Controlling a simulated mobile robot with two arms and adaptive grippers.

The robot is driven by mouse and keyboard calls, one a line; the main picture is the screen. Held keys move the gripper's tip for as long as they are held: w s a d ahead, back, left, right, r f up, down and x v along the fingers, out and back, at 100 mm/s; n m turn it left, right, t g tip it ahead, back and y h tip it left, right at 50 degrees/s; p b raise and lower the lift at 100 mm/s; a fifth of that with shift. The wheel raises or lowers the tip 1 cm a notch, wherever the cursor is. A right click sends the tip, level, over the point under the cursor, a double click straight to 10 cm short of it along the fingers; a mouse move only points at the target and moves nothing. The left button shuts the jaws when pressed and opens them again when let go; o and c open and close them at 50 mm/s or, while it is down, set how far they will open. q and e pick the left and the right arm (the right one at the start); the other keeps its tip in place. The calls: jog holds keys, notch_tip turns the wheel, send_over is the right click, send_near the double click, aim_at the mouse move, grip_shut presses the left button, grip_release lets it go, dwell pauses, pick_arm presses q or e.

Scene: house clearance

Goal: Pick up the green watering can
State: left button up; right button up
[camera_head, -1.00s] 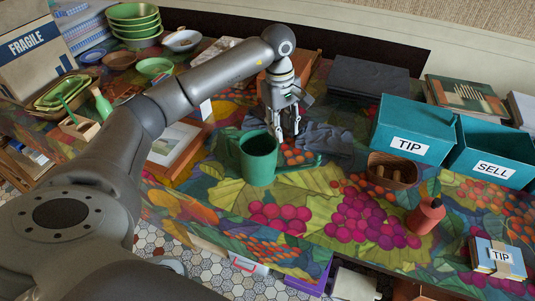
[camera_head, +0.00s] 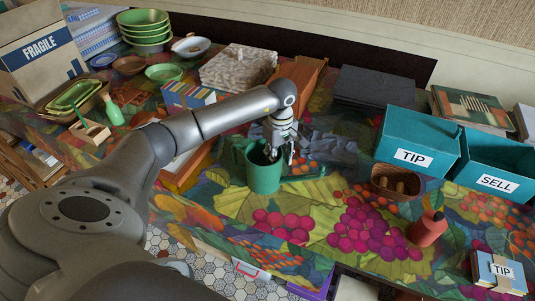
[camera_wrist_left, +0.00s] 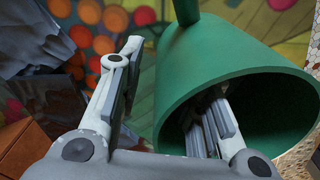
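The green watering can (camera_head: 263,174) stands on the patterned tablecloth near the middle of the head view, with a loop on its left side. My left gripper (camera_head: 281,156) is at its upper right rim. In the left wrist view my left gripper (camera_wrist_left: 166,92) is open, its fingers straddling the wall of the watering can (camera_wrist_left: 235,62): one finger is inside the wide opening, the other outside. I see a gap between the outer finger and the wall. The inner fingertip is partly hidden in the can's shade. My right gripper is not in view.
Crumpled grey cloth (camera_head: 330,148) lies just behind the can. Tablecloth in front of the can is clear.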

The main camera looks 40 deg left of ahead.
aim_at(280, 149)
pick_arm(q)
jog(key=shift+f, duration=0.1)
jog(key=shift+c, duration=0.2)
grip_shut()
jog(key=shift+w+r, duration=0.1)
jog(key=shift+r, duration=0.1)
jog(key=shift+r, duration=0.25)
notch_tip(280, 149, up, 3)
jog(key=shift+f+b, duration=0.2)
jog(key=shift+b, duration=0.55)
jog(key=s+d+r+b, duration=0.2)
jog(key=s+d+r, duration=0.5)
jog(key=d+r, duration=0.2)
jog(key=d, duration=0.2)
jog(key=shift+s+d+r, duration=0.35)
jog(key=shift+s, duration=0.05)
